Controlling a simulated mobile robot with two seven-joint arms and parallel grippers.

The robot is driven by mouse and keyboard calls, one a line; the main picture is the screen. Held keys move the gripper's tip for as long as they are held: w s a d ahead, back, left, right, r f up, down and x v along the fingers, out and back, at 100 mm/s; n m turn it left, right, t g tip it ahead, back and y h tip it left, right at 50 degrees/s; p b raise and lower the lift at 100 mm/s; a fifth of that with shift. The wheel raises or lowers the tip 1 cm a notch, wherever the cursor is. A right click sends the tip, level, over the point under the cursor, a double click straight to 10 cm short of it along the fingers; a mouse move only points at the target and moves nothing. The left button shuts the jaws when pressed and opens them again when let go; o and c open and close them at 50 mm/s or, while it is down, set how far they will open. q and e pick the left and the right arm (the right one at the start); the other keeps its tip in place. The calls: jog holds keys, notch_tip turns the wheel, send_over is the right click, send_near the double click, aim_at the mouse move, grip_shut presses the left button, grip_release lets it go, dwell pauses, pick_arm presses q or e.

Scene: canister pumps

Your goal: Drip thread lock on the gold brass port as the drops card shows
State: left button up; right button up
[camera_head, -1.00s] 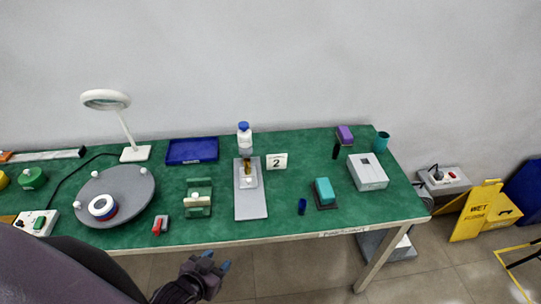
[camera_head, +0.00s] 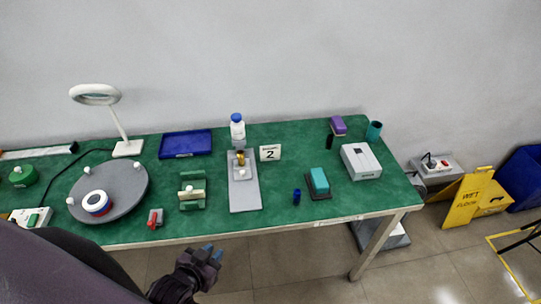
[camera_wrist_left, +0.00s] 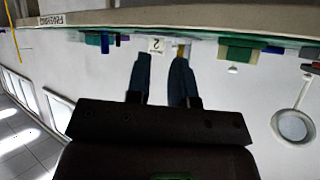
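The gold brass port (camera_head: 240,158) stands at the back of a grey plate (camera_head: 245,195) near the middle of the table, with a small white piece in front of it. The drops card (camera_head: 270,153) stands right of the plate and reads "2"; it also shows upside down in the left wrist view (camera_wrist_left: 156,45). A white bottle with a blue cap (camera_head: 238,130) is behind the port. A small dark blue bottle (camera_head: 297,197) stands right of the plate. My left gripper (camera_head: 213,253) is open and empty, in front of the table edge. My right gripper is out of view.
The green table (camera_head: 275,220) carries a round grey turntable (camera_head: 125,187), a green stand (camera_head: 193,204), a red-and-grey clamp (camera_head: 155,218), a blue tray (camera_head: 186,143), a teal block (camera_head: 319,181) and a white box (camera_head: 361,161). A ring lamp (camera_head: 123,147) stands at back left. The front-middle strip is clear.

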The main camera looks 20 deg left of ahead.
pick_arm(q)
grip_shut()
dwell(1.4)
